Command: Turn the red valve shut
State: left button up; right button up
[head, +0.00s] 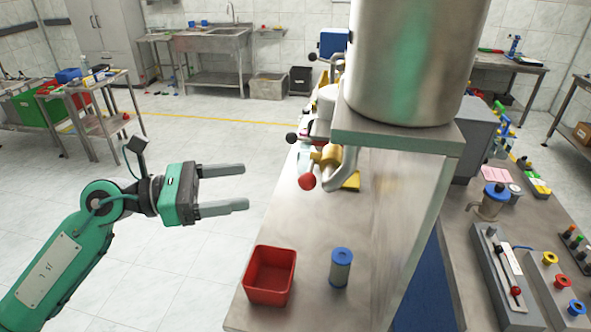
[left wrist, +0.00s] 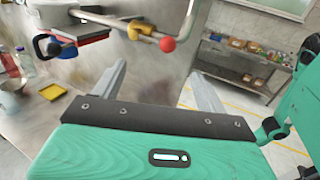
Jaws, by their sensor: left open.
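The red valve handle shows as a red ball knob (head: 307,181) beside a brass valve body (head: 328,155) on a bent metal pipe below the big steel tank. In the left wrist view the red knob (left wrist: 167,44) is beyond my fingertips, with the brass body (left wrist: 138,30) just left of it. My left gripper (head: 240,187) is open and empty, its two grey fingers pointing right toward the knob with a clear gap between. It also shows in the left wrist view (left wrist: 157,78). My right gripper is in neither view.
A red square bin (head: 270,275) and a blue-capped cylinder (head: 341,268) stand on the steel bench below the valve. The steel tank (head: 407,60) sits on a raised shelf (head: 395,138) at the right. Other handles with black knobs (head: 291,137) lie behind the valve.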

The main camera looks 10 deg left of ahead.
aim_at(300, 178)
pick_arm(q)
jog(key=p+x, duration=0.5)
jog(key=x, duration=0.6)
jog(key=shift+p, duration=0.4)
jog(key=shift+c, duration=0.4)
jog(key=c, duration=1.1)
jog(key=shift+s+r, duration=0.15)
jog(key=c, duration=0.3)
jog(key=shift+c, duration=0.2)
